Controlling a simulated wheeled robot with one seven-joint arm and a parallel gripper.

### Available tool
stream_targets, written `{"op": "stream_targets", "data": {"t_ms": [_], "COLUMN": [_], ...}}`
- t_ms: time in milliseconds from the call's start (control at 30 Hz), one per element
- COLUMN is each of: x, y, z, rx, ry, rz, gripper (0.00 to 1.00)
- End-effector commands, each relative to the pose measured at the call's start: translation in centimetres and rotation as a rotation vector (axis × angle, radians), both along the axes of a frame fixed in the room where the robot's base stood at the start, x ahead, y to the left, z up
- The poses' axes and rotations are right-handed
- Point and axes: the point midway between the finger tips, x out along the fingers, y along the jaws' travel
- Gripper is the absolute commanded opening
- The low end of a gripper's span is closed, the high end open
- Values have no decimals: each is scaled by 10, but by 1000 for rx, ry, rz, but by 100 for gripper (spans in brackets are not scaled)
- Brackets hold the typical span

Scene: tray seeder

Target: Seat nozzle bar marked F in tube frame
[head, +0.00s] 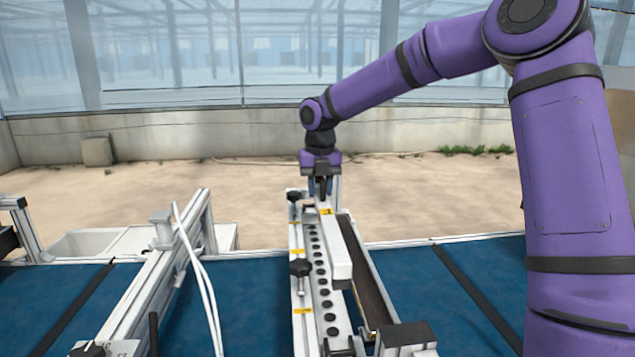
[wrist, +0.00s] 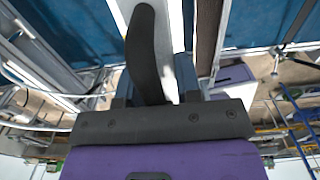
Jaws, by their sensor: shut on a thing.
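My gripper (head: 320,190) is at the far end of a long white bar (head: 341,250), shut on it. The bar, likely the nozzle bar, has a yellow label near my gripper whose mark is too small to read. It runs toward the camera, above and beside the tube frame (head: 312,240), a pale rail with a row of dark round holes. Whether the bar touches the frame cannot be told. In the wrist view, the fingers of my gripper (wrist: 156,88) flank the white bar (wrist: 174,40); a dark curved piece hides part of it.
Black knobs (head: 301,267) stand along the frame's left side. A dark trough (head: 366,275) lies right of the bar. Another aluminium rail (head: 150,280) with white hoses (head: 200,280) stands to the left. Blue belt (head: 245,300) shows between them. A white tub (head: 85,243) is behind.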

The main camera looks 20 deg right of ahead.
Motion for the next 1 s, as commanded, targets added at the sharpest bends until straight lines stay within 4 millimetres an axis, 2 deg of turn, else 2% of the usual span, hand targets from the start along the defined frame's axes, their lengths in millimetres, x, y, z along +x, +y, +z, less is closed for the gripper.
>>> {"op": "stream_targets", "data": {"t_ms": [1000], "x": [0], "y": [1], "z": [-82], "rx": [0], "ry": [0], "rz": [-1], "gripper": [8]}}
